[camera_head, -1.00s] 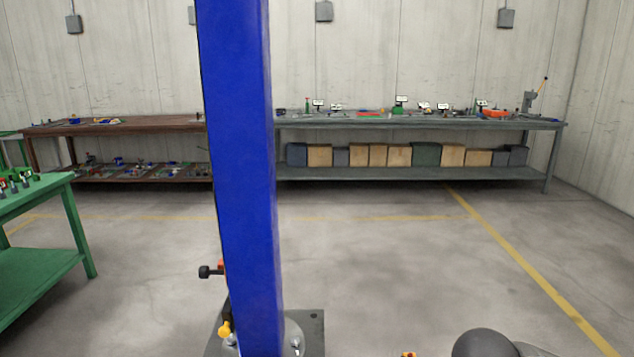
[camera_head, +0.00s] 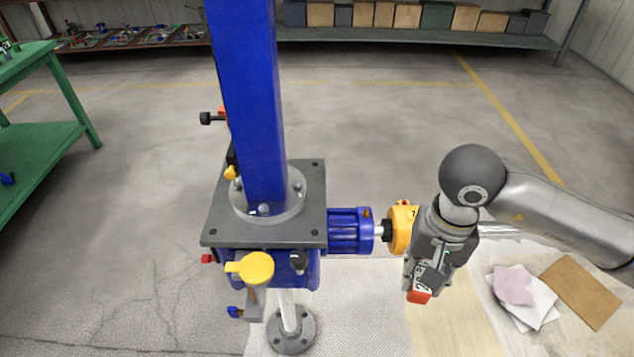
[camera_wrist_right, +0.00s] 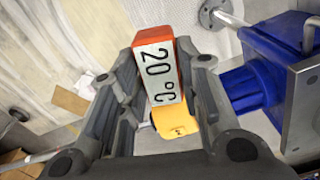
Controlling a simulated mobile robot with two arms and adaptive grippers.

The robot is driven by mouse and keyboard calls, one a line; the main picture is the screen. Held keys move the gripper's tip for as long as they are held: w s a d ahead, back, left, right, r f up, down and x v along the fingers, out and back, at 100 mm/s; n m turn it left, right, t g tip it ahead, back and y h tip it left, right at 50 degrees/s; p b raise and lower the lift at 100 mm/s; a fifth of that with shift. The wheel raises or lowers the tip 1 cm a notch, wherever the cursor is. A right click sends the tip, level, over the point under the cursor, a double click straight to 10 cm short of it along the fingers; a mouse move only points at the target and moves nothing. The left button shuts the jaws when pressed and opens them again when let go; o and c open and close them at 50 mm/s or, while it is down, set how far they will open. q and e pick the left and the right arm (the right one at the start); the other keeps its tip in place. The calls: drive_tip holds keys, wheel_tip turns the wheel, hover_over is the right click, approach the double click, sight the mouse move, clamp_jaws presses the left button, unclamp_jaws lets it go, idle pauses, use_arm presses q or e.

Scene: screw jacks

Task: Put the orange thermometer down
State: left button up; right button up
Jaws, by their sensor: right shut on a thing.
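The orange thermometer (camera_head: 419,296) has a white face reading 20 °C and hangs in my right gripper (camera_head: 428,280). In the right wrist view the thermometer (camera_wrist_right: 157,72) sits between the two dark fingers of the right gripper (camera_wrist_right: 155,85), with its face toward the camera. The right gripper is shut on it. My left gripper is not in view.
A blue screw jack (camera_head: 253,110) with a grey plate (camera_head: 225,231) stands left of the gripper. Its yellow part (camera_head: 402,230) is close beside the gripper. Papers (camera_head: 535,312) and a brown sheet (camera_head: 582,290) lie to the right. A green table (camera_head: 45,165) stands far left.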

drive_tip(key=w+a+r+m+p, duration=0.1)
drive_tip(key=a+r+m+p, duration=0.2)
drive_tip(key=a+r+m, duration=0.9)
drive_tip(key=w+a+m+p, duration=0.25)
drive_tip(key=a+m, duration=0.35)
drive_tip(key=m, duration=1.5)
drive_tip(key=w+f, duration=0.2)
drive_tip(key=w, duration=0.2)
drive_tip(key=w+f+p, duration=0.1)
drive_tip(key=w+f, duration=0.2)
drive_tip(key=w, duration=0.1)
drive_tip(key=w+f+p, duration=0.1)
drive_tip(key=w+f, duration=0.2)
drive_tip(key=w, duration=0.1)
drive_tip(key=shift+d+f, duration=0.15)
drive_tip(key=shift+w+f, duration=0.4)
drive_tip(key=shift+f, duration=0.2)
drive_tip(key=shift+f+p, duration=0.35)
wheel_tip(320, 180, down, 2)
drive_tip(key=shift+f+p, duration=0.15)
drive_tip(key=shift+p, duration=0.25)
drive_tip(key=shift+w+f, duration=0.1)
